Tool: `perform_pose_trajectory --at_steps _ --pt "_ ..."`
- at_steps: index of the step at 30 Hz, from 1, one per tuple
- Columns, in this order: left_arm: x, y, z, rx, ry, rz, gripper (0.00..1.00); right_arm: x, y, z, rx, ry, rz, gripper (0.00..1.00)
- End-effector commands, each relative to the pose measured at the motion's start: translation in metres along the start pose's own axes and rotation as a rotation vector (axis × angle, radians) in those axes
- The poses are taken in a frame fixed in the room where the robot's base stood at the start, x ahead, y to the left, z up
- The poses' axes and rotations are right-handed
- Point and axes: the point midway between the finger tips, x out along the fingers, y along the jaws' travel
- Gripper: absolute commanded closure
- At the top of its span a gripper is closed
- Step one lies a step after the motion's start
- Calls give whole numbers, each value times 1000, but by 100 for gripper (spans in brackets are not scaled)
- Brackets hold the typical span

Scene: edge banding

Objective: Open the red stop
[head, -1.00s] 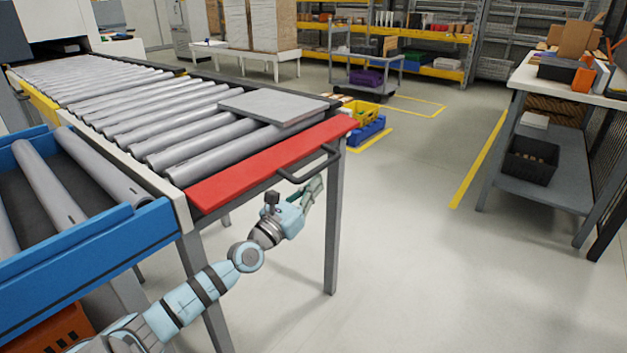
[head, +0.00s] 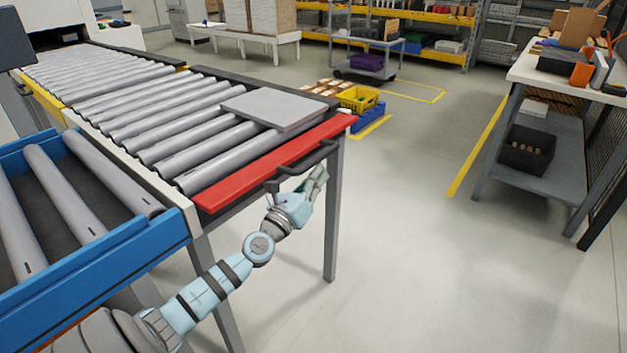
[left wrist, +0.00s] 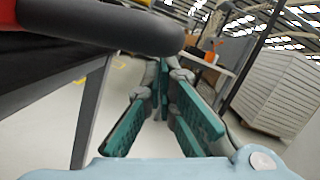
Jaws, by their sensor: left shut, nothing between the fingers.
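The red stop (head: 265,165) is a long flat red bar across the near end of the grey roller conveyor. A dark handle (head: 312,157) sticks out from its front edge. My left gripper (head: 318,178) is just below and in front of the handle, shut and empty. In the left wrist view the teal-padded fingers (left wrist: 163,105) have nothing between them. The handle (left wrist: 110,25) crosses the top of that view close to the camera, and a bit of the red stop (left wrist: 10,14) shows at the corner. I cannot tell whether the gripper touches the handle. My right gripper is out of view.
A flat grey panel (head: 272,107) lies on the rollers behind the stop. A conveyor leg (head: 332,225) is close to my gripper. The floor on the right is clear up to a workbench (head: 535,150).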

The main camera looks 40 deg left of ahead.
Motion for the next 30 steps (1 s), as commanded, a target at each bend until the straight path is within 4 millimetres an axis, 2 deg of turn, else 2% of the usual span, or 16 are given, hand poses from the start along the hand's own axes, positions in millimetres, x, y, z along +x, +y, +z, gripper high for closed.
perform_pose_trajectory --at_steps 11,16,18,20,24,27,30 --pt "-2 2 -7 0 0 0 100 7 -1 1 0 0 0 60" --pt "-9 5 -36 -2 0 0 100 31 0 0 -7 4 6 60" --pt "-14 6 -52 -3 1 0 100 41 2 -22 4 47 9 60" --pt "-35 4 -46 4 7 -2 100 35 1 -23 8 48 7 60" --pt "-77 4 -45 4 7 -1 100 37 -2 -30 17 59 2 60" --pt "-97 4 -44 3 6 -1 100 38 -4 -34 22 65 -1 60" --pt "-108 4 -42 1 3 0 100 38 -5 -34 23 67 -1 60"
